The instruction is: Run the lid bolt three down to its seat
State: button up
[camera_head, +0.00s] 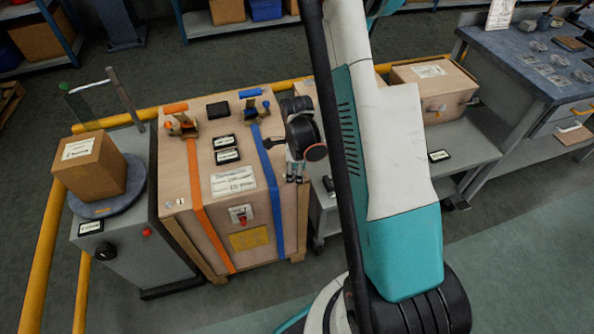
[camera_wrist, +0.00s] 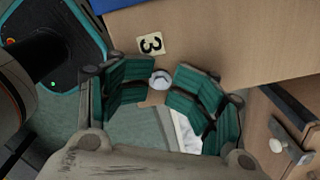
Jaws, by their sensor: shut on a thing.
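The wooden crate (camera_head: 265,255) stands upright with an orange strap and a blue strap over it. In the wrist view its lid edge (camera_wrist: 215,40) carries a small tag marked 3 (camera_wrist: 150,44). Just below the tag is the pale round head of lid bolt three (camera_wrist: 161,79). My gripper (camera_wrist: 160,88) has its green ribbed fingers on either side of the bolt head and is shut on it. How far the bolt sits in is hidden. In the head view my gripper (camera_head: 296,172) is at the crate's right upper edge, partly hidden by my wrist.
An orange ratchet (camera_head: 180,122) and a blue ratchet (camera_head: 256,106) sit on the crate top with black-framed labels. A scale with a cardboard box (camera_head: 90,168) stands at left. A bench with another box (camera_head: 433,88) is at right, behind my arm. A latch (camera_wrist: 290,140) shows in the wrist view.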

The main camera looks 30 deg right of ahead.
jog(key=shift+r+p, duration=2.1)
jog(key=shift+r, duration=1.45)
